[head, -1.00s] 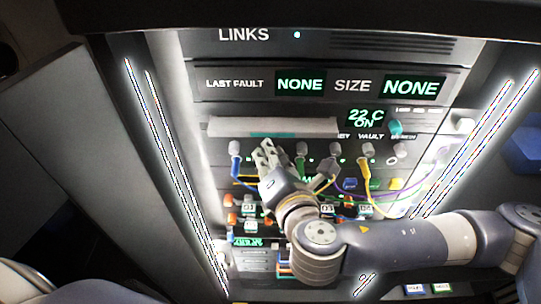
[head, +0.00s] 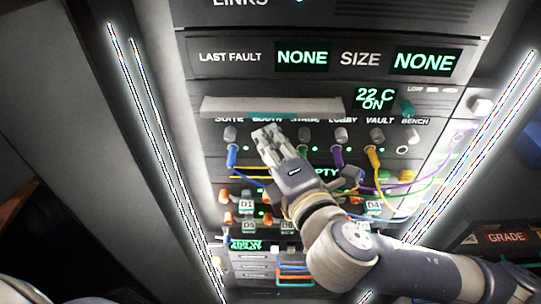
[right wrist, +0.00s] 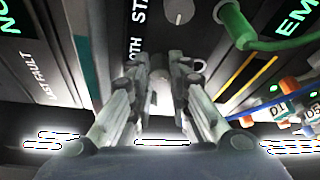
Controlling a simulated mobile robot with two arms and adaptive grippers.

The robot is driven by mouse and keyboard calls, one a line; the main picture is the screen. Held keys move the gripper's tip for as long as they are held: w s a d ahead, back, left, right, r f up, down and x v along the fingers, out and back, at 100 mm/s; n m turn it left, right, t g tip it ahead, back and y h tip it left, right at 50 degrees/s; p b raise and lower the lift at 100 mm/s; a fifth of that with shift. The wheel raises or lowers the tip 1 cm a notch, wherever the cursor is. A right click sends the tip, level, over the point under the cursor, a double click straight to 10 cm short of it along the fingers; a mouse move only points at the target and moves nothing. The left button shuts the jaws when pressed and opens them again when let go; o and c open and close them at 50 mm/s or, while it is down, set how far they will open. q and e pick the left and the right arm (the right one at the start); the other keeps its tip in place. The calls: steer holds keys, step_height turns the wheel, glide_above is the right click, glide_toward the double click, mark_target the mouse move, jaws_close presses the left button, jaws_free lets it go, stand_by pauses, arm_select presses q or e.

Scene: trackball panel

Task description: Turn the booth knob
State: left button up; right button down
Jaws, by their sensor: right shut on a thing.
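The booth knob (right wrist: 160,84) is a small grey knob in the row under the labels on the panel. In the right wrist view it sits between my right gripper's fingertips (right wrist: 160,72), with the end of its label beside it. In the head view the right gripper (head: 265,134) covers the knob, just under the "BOOTH" label. The fingers are shut on the knob. How far the knob is turned cannot be seen. My left gripper is not in view.
The suite knob (head: 230,134) is close on the left and the stage knob (head: 304,135) on the right. A pale bar (head: 270,107) runs above the row. Coloured cables hang below, with a green plug (right wrist: 235,25) near the gripper. Bright light strips flank the panel.

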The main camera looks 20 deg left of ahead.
steer(key=shift+a+f+m+t+y+b, duration=0.15)
steer(key=shift+m+t+b, duration=0.65)
steer(key=shift+m+b, duration=1.15)
steer(key=shift+d+f+m+t+y+b, duration=0.15)
steer(key=shift+m+t+b, duration=0.65)
steer(key=shift+m+b, duration=1.2)
steer(key=shift+a+f+m+t+y+b, duration=0.15)
steer(key=shift+m+t+b, duration=0.65)
steer(key=shift+m+b, duration=1.15)
steer(key=shift+m, duration=0.5)
steer(key=c, duration=1.5)
jaws_free()
steer(key=v, duration=0.7)
steer(key=shift+s, duration=0.25)
